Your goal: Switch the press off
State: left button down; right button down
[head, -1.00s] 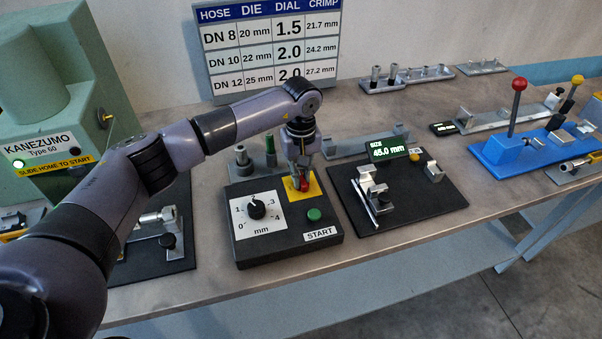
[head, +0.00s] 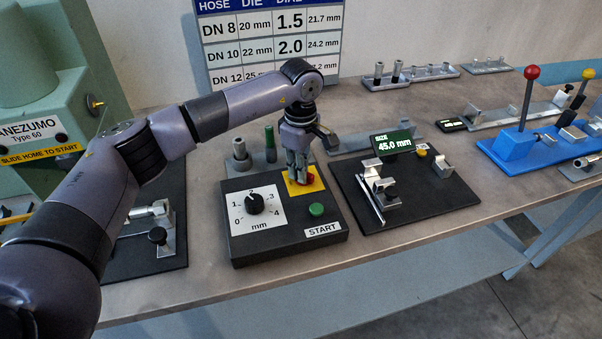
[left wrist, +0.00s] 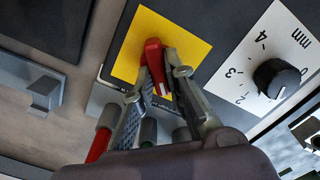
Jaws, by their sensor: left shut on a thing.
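The press's black control box (head: 262,246) stands on the bench. My left gripper (head: 298,178) reaches down over the yellow plate, shut on the red switch handle. In the left wrist view the red handle (left wrist: 152,50) shows between the two fingertips (left wrist: 166,78), against the yellow plate (left wrist: 135,35). The fingers hide part of it. The green press (head: 38,110) stands at the left, its lamp out of view. My right gripper is not in view.
Dies (head: 240,155) stand behind the box. To the right is a black gauge board (head: 425,205) whose display reads 45.0 mm. A blue fixture (head: 512,150) with a red-knobbed lever stands farther right. The bench's front strip is clear.

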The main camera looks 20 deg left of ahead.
pick_arm(q)
jog(key=n+b, duration=0.2)
jog(key=n, duration=0.3)
jog(key=shift+s+n, duration=0.1)
jog(key=shift+n, duration=0.2)
jog(key=shift+s+r+n+b, duration=0.1)
jog(key=shift+n+b, duration=0.8)
jog(key=shift+n, duration=1.1)
jog(key=c, duration=1.6)
grip_release()
jog(key=shift+d, duration=0.1)
notch_tip(320, 180, up, 12)
